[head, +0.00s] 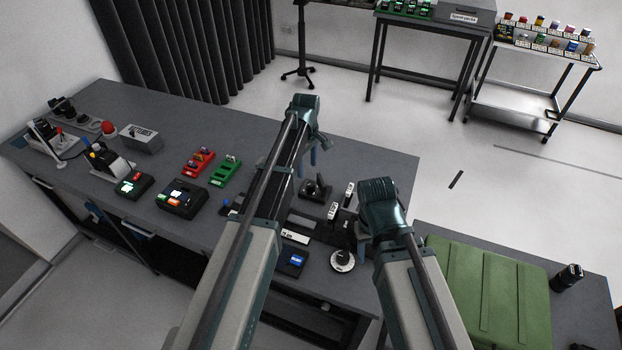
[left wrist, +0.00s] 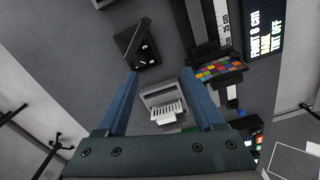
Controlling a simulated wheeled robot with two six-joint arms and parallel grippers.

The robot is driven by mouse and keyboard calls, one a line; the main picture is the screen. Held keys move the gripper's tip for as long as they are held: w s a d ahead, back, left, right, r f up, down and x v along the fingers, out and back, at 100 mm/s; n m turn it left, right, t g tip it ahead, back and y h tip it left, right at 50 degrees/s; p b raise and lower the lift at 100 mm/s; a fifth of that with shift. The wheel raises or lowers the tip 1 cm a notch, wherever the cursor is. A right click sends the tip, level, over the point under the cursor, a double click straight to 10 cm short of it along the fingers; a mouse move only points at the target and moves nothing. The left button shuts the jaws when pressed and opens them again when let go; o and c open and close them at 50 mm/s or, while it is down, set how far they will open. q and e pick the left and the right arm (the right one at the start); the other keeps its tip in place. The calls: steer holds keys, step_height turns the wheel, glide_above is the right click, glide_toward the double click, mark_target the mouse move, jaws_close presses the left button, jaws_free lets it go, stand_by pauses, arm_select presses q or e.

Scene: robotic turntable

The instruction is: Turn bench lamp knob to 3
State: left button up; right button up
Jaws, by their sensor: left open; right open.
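My left gripper (head: 308,165) is over the bench, farther back than the dial. In the left wrist view its two blue fingers (left wrist: 165,105) are apart and empty, with a small grey device (left wrist: 163,103) on the bench beyond them.
Red and green racks (head: 198,162) and a keypad box (head: 181,198) lie left. A green case (head: 490,285) is at right.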

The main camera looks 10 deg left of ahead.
mark_target(311, 184)
arm_select(q)
steer(key=w+n, duration=0.1)
steer(key=w, duration=0.1)
steer(key=w+n, duration=0.2)
steer(key=w, duration=0.1)
steer(key=shift+w+d, duration=0.1)
steer(key=shift+w, duration=0.2)
step_height(311, 184, down, 14)
steer(key=b, duration=1.4)
steer(key=shift+r, duration=0.1)
arm_select(e)
step_height(311, 184, down, 14)
steer(key=shift+r, duration=0.1)
arm_select(q)
steer(key=shift+c, duration=0.2)
jaws_close()
